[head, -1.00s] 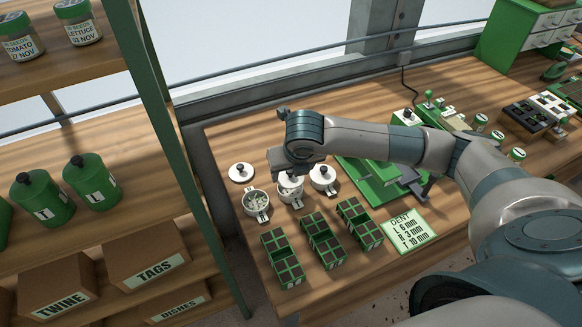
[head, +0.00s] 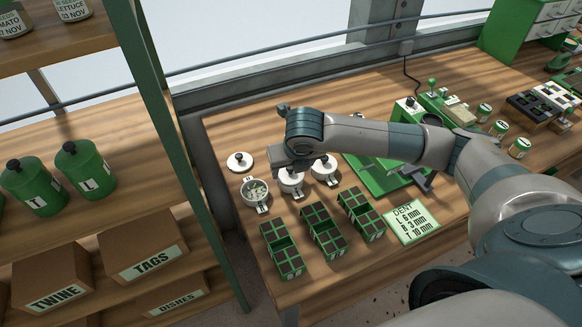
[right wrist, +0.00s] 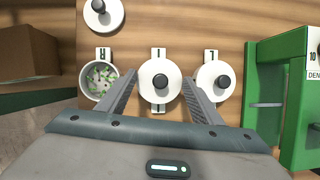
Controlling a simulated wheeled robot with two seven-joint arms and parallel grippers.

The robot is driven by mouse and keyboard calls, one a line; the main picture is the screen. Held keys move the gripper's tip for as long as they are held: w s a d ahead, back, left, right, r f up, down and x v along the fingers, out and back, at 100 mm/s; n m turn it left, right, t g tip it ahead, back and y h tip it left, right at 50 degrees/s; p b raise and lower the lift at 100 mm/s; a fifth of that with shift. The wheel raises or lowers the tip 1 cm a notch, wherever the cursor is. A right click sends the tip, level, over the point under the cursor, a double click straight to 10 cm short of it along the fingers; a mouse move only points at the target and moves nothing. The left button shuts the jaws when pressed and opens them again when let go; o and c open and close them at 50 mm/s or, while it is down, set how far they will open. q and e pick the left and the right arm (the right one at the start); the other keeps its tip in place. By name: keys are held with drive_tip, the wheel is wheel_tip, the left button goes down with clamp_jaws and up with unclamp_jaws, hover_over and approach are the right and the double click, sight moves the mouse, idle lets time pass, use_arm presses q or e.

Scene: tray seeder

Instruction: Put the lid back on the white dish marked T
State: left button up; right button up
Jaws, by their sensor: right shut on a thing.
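Three white dishes stand in a row on the bench. The left dish (right wrist: 90,92) is open and holds green-flecked seed; it also shows in the head view (head: 249,197). The middle dish (head: 289,190) has a white lid with a dark knob (right wrist: 160,80) over it. My right gripper (right wrist: 159,78) points down, its fingers at opposite sides of this lid, and is shut on it. I cannot tell whether the lid is fully seated. The right dish (right wrist: 216,82) wears its lid. My left gripper is not in view.
A loose lid (head: 240,161) lies behind the left dish. Several green cell trays (head: 322,232) stand in front of the dishes. A green seeder (head: 375,178) is close on the right, beside the dent card (head: 411,222). A shelf (head: 160,216) stands at the left.

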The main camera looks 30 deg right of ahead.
drive_tip(key=shift+b, duration=0.75)
idle(1.4)
drive_tip(key=shift+f+b, duration=0.15)
drive_tip(key=shift+b, duration=0.75)
idle(1.4)
idle(0.3)
drive_tip(key=o, duration=1.6)
drive_tip(key=shift+r+p, duration=1.45)
drive_tip(key=shift+r, duration=2.05)
clamp_jaws()
